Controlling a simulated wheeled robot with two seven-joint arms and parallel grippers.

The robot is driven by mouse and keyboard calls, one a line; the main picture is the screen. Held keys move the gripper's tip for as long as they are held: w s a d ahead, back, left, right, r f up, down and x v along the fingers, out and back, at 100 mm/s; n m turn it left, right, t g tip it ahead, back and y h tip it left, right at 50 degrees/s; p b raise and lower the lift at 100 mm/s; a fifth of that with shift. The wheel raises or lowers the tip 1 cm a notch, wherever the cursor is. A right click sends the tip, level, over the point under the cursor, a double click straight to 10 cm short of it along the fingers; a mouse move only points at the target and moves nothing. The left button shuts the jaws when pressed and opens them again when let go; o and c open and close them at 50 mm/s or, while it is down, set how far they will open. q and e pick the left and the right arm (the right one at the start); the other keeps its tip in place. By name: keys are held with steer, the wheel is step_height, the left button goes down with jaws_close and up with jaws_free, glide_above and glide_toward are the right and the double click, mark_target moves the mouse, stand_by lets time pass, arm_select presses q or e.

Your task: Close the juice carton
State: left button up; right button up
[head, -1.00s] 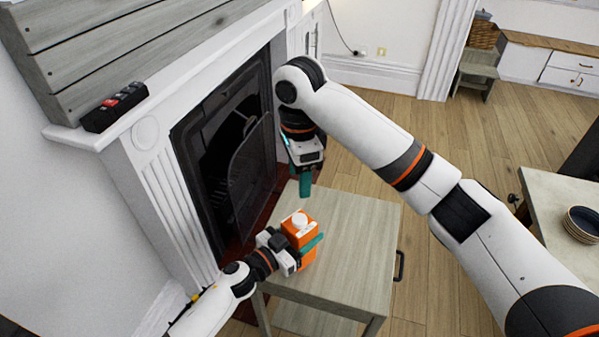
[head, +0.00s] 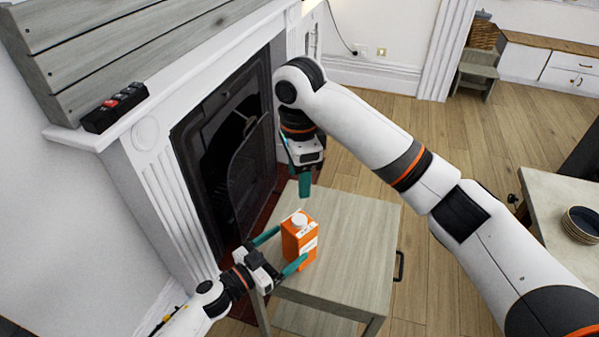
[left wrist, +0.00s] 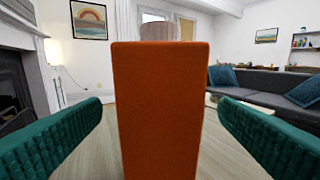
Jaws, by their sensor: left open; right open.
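The orange juice carton (head: 299,242) stands upright on the small grey wooden table (head: 355,250), with a round white cap (head: 299,218) on its top. My left gripper (head: 281,251) is open, with its teal fingers apart and the carton just in front of them. In the left wrist view the carton (left wrist: 160,110) stands between the two open fingers, with a gap on each side, and part of the cap (left wrist: 159,32) shows above it. My right gripper (head: 304,180) is open above the table's back edge, apart from the carton and above it in the picture.
A fireplace with a dark screen (head: 250,170) stands left of the table. The table has a dark handle (head: 400,266) on its right side. A pale table with stacked bowls (head: 583,224) is at the far right. The tabletop right of the carton is clear.

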arm_select(q)
steer(key=v, duration=0.5)
steer(key=shift+s+a, duration=0.25)
